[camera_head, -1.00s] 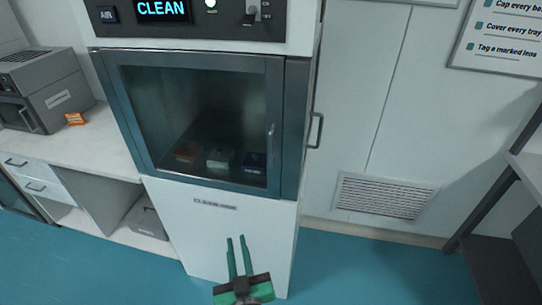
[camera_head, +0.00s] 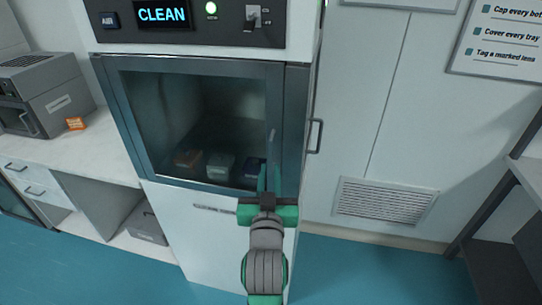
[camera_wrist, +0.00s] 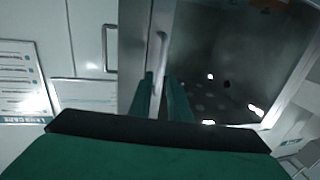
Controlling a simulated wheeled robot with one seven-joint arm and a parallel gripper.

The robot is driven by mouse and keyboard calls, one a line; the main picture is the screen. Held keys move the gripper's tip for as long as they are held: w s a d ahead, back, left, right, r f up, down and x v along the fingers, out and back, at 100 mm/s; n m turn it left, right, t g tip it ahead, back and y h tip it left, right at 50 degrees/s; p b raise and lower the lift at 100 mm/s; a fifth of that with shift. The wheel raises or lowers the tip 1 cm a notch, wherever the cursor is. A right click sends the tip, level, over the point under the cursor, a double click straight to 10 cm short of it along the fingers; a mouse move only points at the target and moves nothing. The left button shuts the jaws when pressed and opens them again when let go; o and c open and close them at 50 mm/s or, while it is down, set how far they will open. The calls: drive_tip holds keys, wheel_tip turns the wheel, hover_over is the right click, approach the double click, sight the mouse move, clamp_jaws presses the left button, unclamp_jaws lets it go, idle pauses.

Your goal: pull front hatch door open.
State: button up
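The front hatch door (camera_head: 115,110) is a glass panel in a grey-blue frame on the white cabinet, and it looks shut. Its slim upright handle (camera_head: 271,138) is near the door's right edge and also shows in the wrist view (camera_wrist: 162,45). My gripper (camera_head: 268,176) is in front of the door's lower right corner. In the wrist view, its two green fingers (camera_wrist: 164,85) are apart, with the lower part of the handle seen between them. I cannot tell whether they touch it.
Small boxes (camera_head: 220,164) sit behind the glass. A second handle (camera_head: 315,136) is on the cabinet's right side. A counter with a grey machine (camera_head: 45,92) stands at left, and a shelf rack (camera_head: 490,205) at right. Blue floor is clear in front.

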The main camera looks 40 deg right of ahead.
sight(271, 157)
drive_tip(key=x, duration=0.6)
drive_tip(key=shift+w+d, duration=0.15)
drive_tip(key=shift+d, duration=0.1)
drive_tip(key=shift+w+d, duration=0.15)
drive_tip(key=shift+w, duration=0.3)
drive_tip(key=shift+d, duration=0.15)
clamp_jaws()
